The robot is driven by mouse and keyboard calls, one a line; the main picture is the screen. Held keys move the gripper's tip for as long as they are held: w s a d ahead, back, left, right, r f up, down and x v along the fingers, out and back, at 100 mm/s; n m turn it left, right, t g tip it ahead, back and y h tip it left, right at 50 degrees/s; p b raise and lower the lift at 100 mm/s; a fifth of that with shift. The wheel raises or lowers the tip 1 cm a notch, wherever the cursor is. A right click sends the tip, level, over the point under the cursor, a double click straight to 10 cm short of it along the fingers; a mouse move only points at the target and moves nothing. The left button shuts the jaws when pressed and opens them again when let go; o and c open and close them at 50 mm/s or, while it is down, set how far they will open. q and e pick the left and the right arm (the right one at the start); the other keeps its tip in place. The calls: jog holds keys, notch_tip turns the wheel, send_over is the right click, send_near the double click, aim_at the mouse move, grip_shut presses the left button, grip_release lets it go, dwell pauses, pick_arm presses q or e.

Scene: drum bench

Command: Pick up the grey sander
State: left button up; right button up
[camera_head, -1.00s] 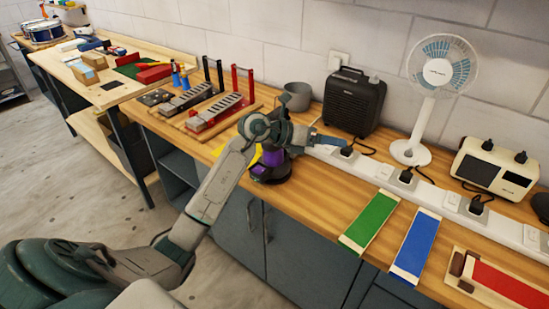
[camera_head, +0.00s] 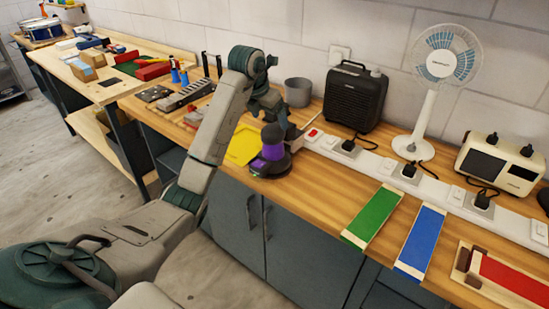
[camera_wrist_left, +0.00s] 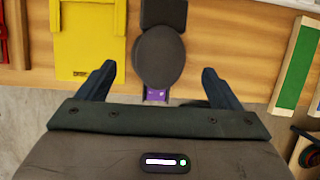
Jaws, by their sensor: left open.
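The sander (camera_head: 268,158), dark grey with a purple band, stands upright on the wooden bench near its front edge. In the left wrist view its round dark top (camera_wrist_left: 160,55) lies between my two fingers, with a bit of purple showing below it. My left gripper (camera_wrist_left: 158,74) is open and empty, pointing down from above. In the head view my left forearm rises beside the sander, and my left wrist hangs above and behind it; the fingertips are hard to make out there. My right gripper is in neither view.
A yellow tray (camera_head: 243,145) lies left of the sander. A grey cup (camera_head: 298,92), a black heater (camera_head: 355,97) and a white power strip (camera_head: 380,170) stand behind and right. Green (camera_head: 373,215) and blue (camera_head: 420,240) sanding boards lie to the right.

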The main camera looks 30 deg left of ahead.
aim_at(274, 126)
pick_arm(q)
jog(key=shift+x, duration=1.15)
jog(key=p+x, duration=0.2)
jog(key=x, duration=0.2)
jog(key=shift+p, duration=0.3)
jog(key=shift+w+d+f, duration=0.1)
jog(key=shift+w+f, duration=0.1)
jog(key=shift+f, duration=0.3)
jog(key=c, duration=1.2)
jog(key=shift+r, duration=0.2)
jog(key=shift+c, duration=0.3)
jog(key=shift+w, duration=0.1)
